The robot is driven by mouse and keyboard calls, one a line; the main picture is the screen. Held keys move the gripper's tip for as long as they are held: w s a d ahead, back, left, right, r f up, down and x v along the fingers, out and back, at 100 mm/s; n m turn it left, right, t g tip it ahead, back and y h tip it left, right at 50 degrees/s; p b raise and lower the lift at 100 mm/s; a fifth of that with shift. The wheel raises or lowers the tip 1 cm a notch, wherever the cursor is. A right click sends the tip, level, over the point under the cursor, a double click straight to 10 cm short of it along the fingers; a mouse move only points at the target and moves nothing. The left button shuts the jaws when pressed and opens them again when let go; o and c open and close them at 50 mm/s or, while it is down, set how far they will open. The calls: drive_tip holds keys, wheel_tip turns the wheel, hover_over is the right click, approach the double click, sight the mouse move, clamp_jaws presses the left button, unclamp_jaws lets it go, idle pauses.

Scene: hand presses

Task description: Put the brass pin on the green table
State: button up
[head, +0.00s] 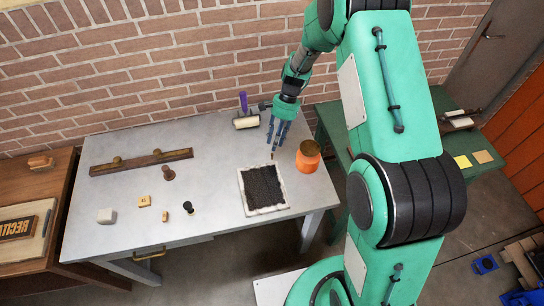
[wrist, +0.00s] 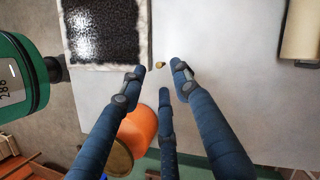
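The small brass pin (head: 272,155) stands on the grey metal table (head: 215,165), just behind the inked slab. It also shows in the wrist view (wrist: 160,65), just beyond and between my fingertips. My gripper (head: 277,138) is above the pin with its blue fingers pointing down. In the wrist view its three fingers (wrist: 160,79) are spread apart and nothing is between them. The green table (head: 478,142) is on the right, partly hidden behind my arm.
The inked slab (head: 262,189) and an orange jar (head: 308,160) are close to the pin. A roller (head: 246,122) lies behind. A brayer (head: 457,122) and yellow and tan squares (head: 463,162) are on the green table. Stamps and a long wooden bar (head: 135,162) lie left.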

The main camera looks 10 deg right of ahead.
sight(272, 154)
drive_tip(key=shift+b+x, duration=0.35)
drive_tip(key=shift+x, duration=2.3)
drive_tip(key=shift+s, duration=0.15)
drive_tip(key=shift+r, duration=0.1)
drive_tip(key=shift+c, duration=0.3)
clamp_jaws()
